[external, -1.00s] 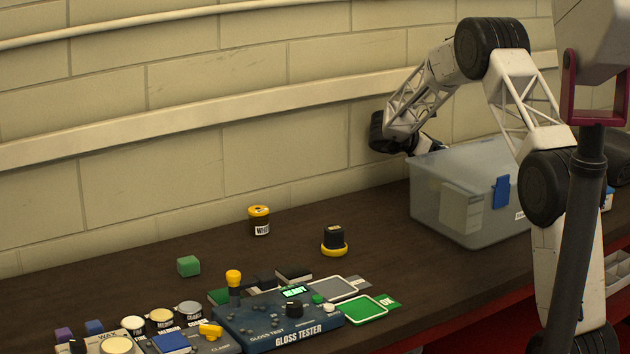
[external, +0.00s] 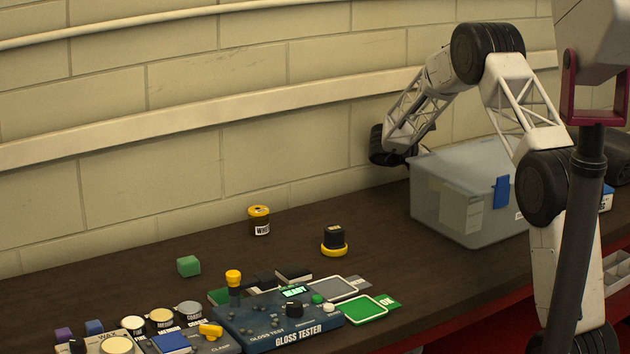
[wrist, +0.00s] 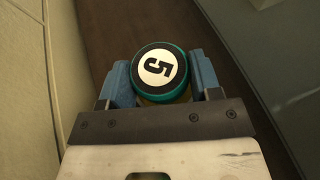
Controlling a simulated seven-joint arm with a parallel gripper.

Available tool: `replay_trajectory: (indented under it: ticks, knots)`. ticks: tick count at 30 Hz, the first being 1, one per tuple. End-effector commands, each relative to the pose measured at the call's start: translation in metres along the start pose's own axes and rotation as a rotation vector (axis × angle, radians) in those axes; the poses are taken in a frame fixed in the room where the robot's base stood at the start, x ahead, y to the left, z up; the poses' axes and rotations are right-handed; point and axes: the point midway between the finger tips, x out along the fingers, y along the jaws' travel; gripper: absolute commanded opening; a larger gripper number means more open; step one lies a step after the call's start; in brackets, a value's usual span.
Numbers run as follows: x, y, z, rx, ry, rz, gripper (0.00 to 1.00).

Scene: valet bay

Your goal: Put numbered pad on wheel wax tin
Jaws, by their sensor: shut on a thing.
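In the external view the gripper end is behind the left end of the clear bin, near the wall, and the pad cannot be made out there. The wheel wax tin seems to be the small dark tin (external: 259,221) with a yellow lid and a partly readable white label. It stands upright on the bench near the wall, well left of my gripper.
The clear bin (external: 462,206) with a blue latch stands beside my arm. A black knob-like piece on a yellow base (external: 334,242) stands right of the tin. A green cube (external: 188,266) and the gloss tester (external: 275,318) are nearer the front.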

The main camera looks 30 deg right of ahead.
Motion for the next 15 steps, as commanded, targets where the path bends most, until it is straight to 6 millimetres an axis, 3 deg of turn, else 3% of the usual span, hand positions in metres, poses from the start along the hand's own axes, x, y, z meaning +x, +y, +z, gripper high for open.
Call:
replay_trajectory:
  ticks: [3, 4, 9, 15]
  knots:
    - [0.0010, 0.0000, -0.0023, 0.000, 0.000, 0.000, 0.35]
    - [0.0011, 0.0000, -0.0025, 0.000, 0.000, 0.000, 0.59]
    - [0.0009, 0.0000, -0.0023, 0.000, 0.000, 0.000, 0.83]
    - [0.0010, 0.0000, -0.0023, 0.000, 0.000, 0.000, 0.83]
